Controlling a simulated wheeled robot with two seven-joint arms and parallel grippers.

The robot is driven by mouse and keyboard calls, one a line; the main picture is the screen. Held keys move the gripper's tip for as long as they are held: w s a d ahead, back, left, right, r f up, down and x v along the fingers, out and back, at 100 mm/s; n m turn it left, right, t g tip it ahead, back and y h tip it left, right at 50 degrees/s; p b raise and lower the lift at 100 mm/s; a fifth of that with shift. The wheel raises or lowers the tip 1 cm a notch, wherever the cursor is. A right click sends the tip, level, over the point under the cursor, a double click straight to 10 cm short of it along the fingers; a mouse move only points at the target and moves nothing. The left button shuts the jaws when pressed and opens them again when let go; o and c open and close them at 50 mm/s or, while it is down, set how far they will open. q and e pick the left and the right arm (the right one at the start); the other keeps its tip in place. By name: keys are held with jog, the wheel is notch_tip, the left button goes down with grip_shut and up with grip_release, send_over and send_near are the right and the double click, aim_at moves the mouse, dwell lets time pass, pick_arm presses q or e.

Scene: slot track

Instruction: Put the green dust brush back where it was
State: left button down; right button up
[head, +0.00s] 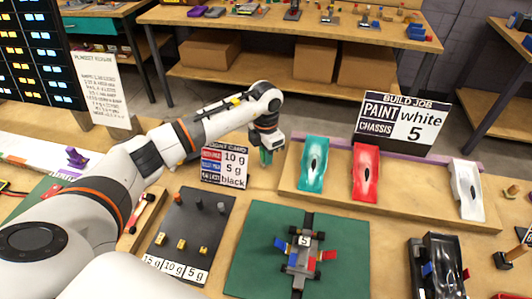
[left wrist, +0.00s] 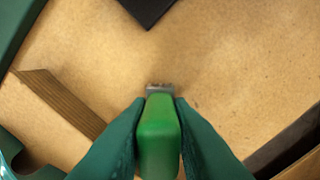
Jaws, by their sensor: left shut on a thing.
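My left gripper (head: 266,156) hangs over the table behind the green mat, just right of the weight card. In the left wrist view its dark green fingers (left wrist: 158,140) are shut on the green dust brush (left wrist: 158,132). The brush has a bright green handle with a grey end pointing away from my wrist. Bare wooden tabletop shows beyond it. In the head view the brush is hard to tell apart from the green fingers. My right gripper does not show.
A green mat (head: 245,270) holds a chassis (head: 302,256). Behind it, a raised wooden board carries teal (head: 313,165), red (head: 365,172) and white (head: 467,190) car bodies. A weight card (head: 224,166) and a dark weight tray (head: 188,242) stand left. A black car (head: 437,265) is at right.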

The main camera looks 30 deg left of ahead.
pick_arm(q)
jog(key=shift+f, duration=0.2)
jog(key=c, duration=1.3)
grip_release()
jog(key=shift+r, duration=0.1)
jog(key=shift+r, duration=0.5)
notch_tip(320, 180, up, 11)
jog(key=shift+a+r+b, duration=0.1)
jog(key=shift+r+b, duration=0.05)
jog(key=shift+b, duration=0.75)
